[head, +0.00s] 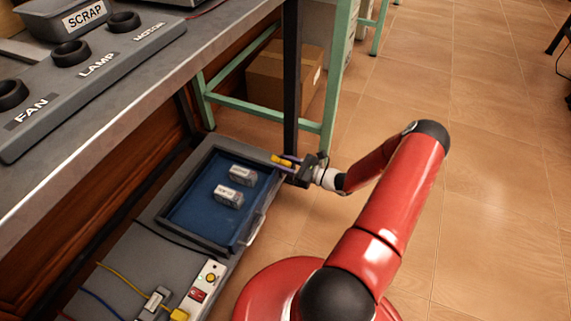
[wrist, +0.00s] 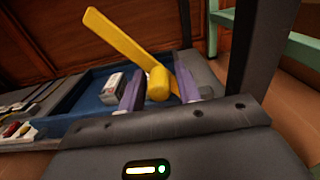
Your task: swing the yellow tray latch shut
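The yellow tray latch (head: 281,160) is at the far right corner of the blue tray (head: 184,207). In the wrist view the latch (wrist: 122,40) is a long yellow bar slanting up and left, with a stubby rounded knob at its lower end. My gripper (head: 288,163) is at the latch. In the wrist view the purple fingers of my gripper (wrist: 160,84) stand apart on either side of the knob, with what looks like a narrow gap; contact is hard to tell. The latch's pivot is hidden.
Two small labelled grey blocks (head: 242,175) lie in the tray, which has a handle (head: 257,230) at its front. A dark post (head: 292,80) and green stand legs (head: 334,95) rise just beyond my gripper. The workbench (head: 125,95) overhangs at left. Floor at right is clear.

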